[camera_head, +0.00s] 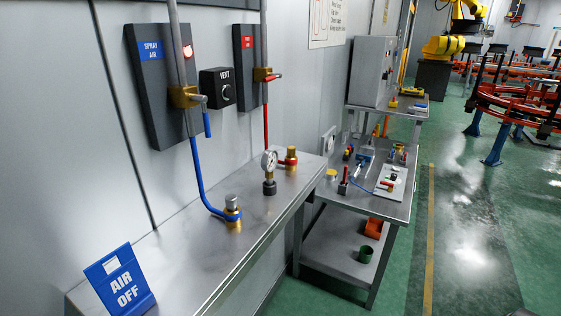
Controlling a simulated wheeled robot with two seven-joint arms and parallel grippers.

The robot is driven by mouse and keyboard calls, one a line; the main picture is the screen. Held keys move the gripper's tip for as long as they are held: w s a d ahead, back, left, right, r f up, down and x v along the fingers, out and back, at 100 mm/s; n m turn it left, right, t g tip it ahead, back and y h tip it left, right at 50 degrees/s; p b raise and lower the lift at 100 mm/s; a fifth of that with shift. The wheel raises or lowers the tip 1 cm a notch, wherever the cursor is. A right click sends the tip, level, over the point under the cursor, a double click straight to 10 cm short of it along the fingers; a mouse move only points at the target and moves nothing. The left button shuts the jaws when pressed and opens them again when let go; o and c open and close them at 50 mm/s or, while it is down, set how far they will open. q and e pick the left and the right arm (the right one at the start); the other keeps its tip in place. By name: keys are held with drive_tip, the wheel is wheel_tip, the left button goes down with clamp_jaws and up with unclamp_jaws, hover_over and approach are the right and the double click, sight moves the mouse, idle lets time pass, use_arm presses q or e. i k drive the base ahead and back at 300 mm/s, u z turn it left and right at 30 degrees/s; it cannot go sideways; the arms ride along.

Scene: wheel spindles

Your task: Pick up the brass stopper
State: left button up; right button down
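No part that I can tell for sure as the brass stopper shows. A small brass-coloured round piece (331,174) lies at the left edge of the further metal table. On the near steel bench, a brass fitting with a grey top (233,212) stands with the blue hose at it. Another brass fitting (291,157) stands near the bench's far end, with a red piece at it. Neither my left nor my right gripper is in view.
The further table (385,207) holds several small tools and a white tray. Green floor at right is mostly open.

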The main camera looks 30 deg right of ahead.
sight(291, 150)
drive_tip(key=z, duration=2.7)
drive_tip(key=i, duration=2.85)
drive_tip(key=u, duration=2.5)
